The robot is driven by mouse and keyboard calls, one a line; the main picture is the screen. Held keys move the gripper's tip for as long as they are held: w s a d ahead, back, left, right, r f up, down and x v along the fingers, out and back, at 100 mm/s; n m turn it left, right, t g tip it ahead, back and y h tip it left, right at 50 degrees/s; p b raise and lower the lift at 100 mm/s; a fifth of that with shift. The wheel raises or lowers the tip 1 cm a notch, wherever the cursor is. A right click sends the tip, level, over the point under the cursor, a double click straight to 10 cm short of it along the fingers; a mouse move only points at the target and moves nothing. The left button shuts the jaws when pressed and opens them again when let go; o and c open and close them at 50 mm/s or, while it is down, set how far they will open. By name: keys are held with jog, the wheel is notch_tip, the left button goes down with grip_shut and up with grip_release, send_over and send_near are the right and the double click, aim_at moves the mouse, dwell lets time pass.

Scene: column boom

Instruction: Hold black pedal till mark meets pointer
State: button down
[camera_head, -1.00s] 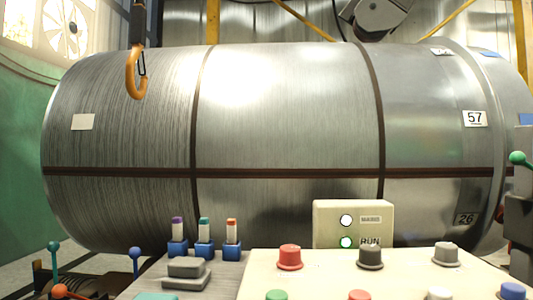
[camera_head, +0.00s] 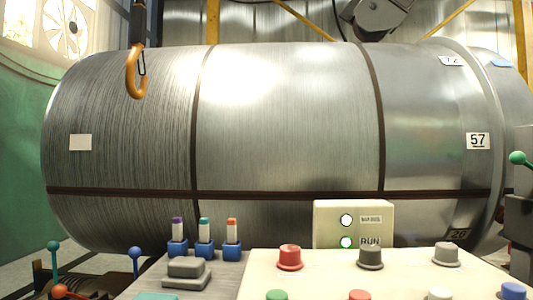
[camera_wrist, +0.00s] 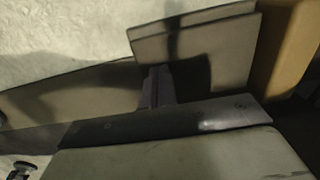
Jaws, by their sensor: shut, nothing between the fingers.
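A large steel drum (camera_head: 290,120) fills the head view. It bears a blank white patch (camera_head: 81,142) at the left, and a "57" label (camera_head: 478,140) and a "12" label (camera_head: 451,61) at the right. I cannot tell which is the mark, and no pointer is clear. In the wrist view, my gripper (camera_wrist: 156,78) is shut, with its dark fingers near dim grey-brown plates (camera_wrist: 195,45). I cannot tell whether a plate is the black pedal or whether the fingers touch it. My gripper is outside the head view.
A control desk (camera_head: 330,272) with several coloured buttons stands in front. An indicator box (camera_head: 353,210) shows a green lamp beside "RUN" and a white lamp above. An orange hook (camera_head: 135,75) hangs at the upper left. Knobbed levers stand at both sides.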

jog(key=shift+s+d+f, duration=0.2)
jog(key=shift+d+f, duration=0.2)
jog(key=shift+f, duration=0.1)
notch_tip(320, 180, up, 8)
jog(key=p, duration=1.1)
jog(key=shift+r, duration=0.25)
